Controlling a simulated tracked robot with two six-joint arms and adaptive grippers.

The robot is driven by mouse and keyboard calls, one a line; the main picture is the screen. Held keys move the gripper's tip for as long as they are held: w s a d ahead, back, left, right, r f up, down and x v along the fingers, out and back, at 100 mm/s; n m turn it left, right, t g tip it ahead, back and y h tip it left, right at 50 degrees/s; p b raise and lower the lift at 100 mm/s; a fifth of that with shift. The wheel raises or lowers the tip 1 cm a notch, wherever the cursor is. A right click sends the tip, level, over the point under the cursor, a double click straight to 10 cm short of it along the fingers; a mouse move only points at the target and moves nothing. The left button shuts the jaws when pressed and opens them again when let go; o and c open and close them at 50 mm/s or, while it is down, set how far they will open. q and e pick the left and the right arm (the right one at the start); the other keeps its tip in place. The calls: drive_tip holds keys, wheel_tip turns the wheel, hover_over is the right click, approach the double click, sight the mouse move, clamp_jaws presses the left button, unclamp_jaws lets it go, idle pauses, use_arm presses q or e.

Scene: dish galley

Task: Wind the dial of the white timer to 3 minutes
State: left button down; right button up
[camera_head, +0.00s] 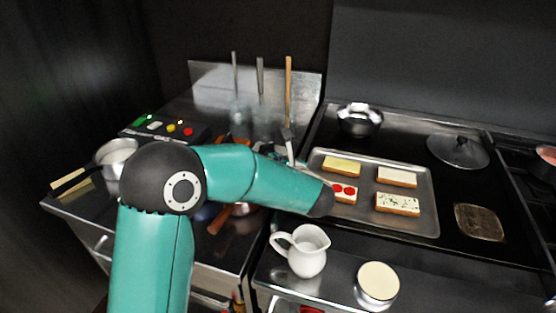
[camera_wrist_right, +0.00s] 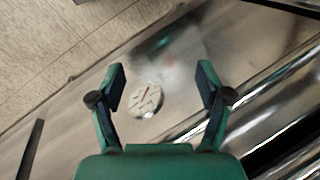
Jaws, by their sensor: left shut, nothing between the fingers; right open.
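The white timer (camera_wrist_right: 147,100) shows in the right wrist view as a round white dial with dark marks and a red pointer, on a shiny metal surface. My right gripper (camera_wrist_right: 163,78) is open, its fingers either side of the dial in the picture. The dial sits closer to the left finger, and I see no contact. The pointer slants toward the upper right; its setting is too small to read. I cannot make out the timer in the head view. My left gripper (camera_head: 287,143) is shut and empty behind my teal forearm, near the upright utensils, and partly hidden.
A baking tray (camera_head: 431,200) with several topped bread slices lies on the dark stove. A white jug (camera_head: 304,252) and a round cream-topped pot (camera_head: 378,286) stand at the front edge. A saucepan (camera_head: 117,155) and a button panel (camera_head: 165,128) are at left.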

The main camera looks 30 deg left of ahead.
sight(264, 149)
use_arm(q)
drive_tip(key=p+x, duration=0.1)
drive_tip(key=x, duration=0.6)
drive_tip(key=shift+a+f, duration=0.1)
drive_tip(key=shift+d, duration=0.2)
idle(1.2)
drive_tip(key=shift+w+d, duration=0.45)
drive_tip(key=shift+d, duration=0.1)
